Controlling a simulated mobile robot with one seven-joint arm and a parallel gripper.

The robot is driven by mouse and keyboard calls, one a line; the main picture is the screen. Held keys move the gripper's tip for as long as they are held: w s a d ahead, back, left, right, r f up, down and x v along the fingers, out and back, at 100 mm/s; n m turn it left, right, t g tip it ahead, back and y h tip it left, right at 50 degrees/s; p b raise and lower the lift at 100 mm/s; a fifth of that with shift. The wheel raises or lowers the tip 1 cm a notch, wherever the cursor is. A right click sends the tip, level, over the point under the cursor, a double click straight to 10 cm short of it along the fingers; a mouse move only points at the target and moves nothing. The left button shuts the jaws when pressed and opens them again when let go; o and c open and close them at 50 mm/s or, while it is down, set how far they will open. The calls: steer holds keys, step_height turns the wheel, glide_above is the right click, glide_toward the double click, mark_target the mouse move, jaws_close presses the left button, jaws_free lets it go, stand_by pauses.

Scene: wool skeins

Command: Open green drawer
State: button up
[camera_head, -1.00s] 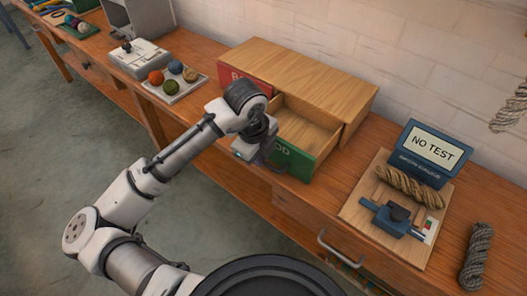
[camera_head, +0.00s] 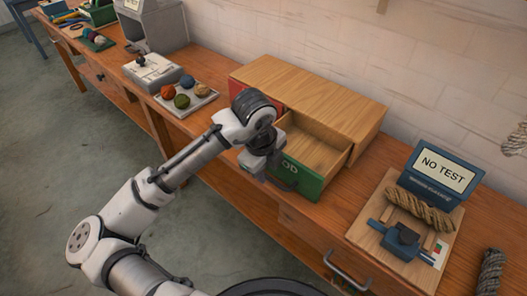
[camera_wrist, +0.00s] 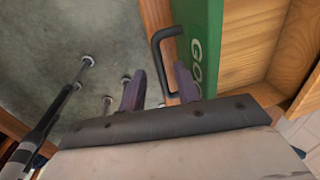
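The green drawer (camera_head: 301,180) stands pulled out of the wooden cabinet (camera_head: 315,92), its empty inside showing. Its front carries light lettering, partly hidden in the head view.
A red drawer front (camera_head: 262,92) is left of the green one. A tray (camera_head: 186,104) with several yarn balls lies to the left. A rope tester with a screen (camera_head: 441,172) stands to the right. A bench drawer handle (camera_head: 347,270) juts from the front edge.

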step_height(320, 180, up, 12)
steer(key=s+a, duration=0.1)
steer(key=shift+s+a+b, duration=0.15)
steer(key=shift+s+b, duration=0.15)
steer(key=shift+s, duration=0.1)
steer(key=shift+f, duration=0.1)
